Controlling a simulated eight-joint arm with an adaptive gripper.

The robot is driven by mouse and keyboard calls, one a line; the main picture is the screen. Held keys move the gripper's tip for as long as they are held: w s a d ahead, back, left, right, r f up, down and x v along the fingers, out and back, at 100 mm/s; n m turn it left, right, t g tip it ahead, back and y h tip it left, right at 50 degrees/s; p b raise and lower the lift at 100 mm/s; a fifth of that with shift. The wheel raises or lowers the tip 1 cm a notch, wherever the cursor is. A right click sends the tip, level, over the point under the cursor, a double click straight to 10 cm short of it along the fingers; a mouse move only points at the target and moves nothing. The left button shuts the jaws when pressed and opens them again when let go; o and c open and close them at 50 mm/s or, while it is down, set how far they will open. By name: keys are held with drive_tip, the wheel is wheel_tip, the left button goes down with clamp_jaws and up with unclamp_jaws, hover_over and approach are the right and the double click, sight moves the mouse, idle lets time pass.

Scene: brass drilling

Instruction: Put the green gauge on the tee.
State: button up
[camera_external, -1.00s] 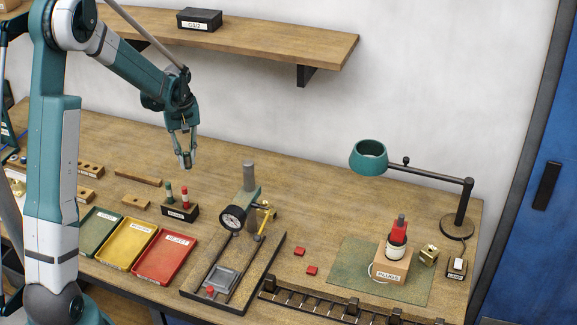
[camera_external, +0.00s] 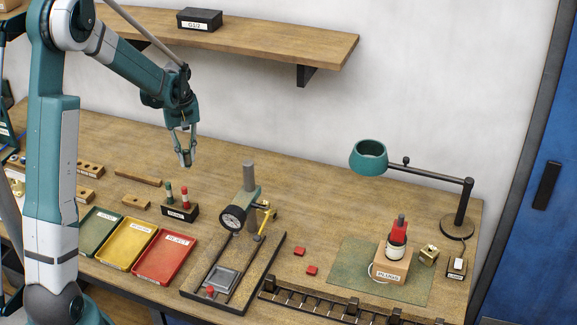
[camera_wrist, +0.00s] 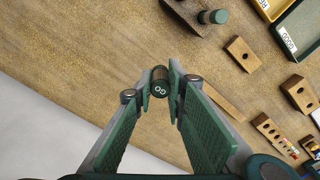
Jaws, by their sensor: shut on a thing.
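My gripper (camera_external: 186,162) hangs in the air above the back left of the bench, fingers pointing down. Another green-topped gauge (camera_external: 169,190) stands beside a red-topped one in a small black block; the green one also shows in the wrist view (camera_wrist: 213,17). A small brass fitting (camera_external: 428,254), possibly the tee, sits on the right part of the bench, far from my gripper.
Green, yellow and red trays (camera_external: 165,260) lie front left. A PLUGS block (camera_external: 391,267) holding a red-topped piece sits on the green mat (camera_external: 350,262). A lamp (camera_external: 462,215) overhangs the right side. The back middle is clear.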

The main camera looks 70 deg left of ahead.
drive_tip(key=shift+w, duration=0.1)
drive_tip(key=w+d+r, duration=0.2)
drive_tip(key=w+d, duration=0.7)
drive_tip(key=d, duration=0.1)
drive_tip(key=w+d+r, duration=0.3)
drive_tip(key=w+d, duration=0.6)
drive_tip(key=d, duration=0.2)
drive_tip(key=shift+d+r+m+p, duration=0.15)
drive_tip(key=shift+r+m+p, duration=0.1)
drive_tip(key=shift+m+p, duration=0.15)
drive_tip(key=shift+w+f, duration=0.1)
hover_over(264, 203)
drive_tip(key=shift+d+f, duration=0.1)
drive_tip(key=shift+f, duration=2.75)
drive_tip(key=shift+f, duration=2.05)
drive_tip(key=shift+f, duration=0.2)
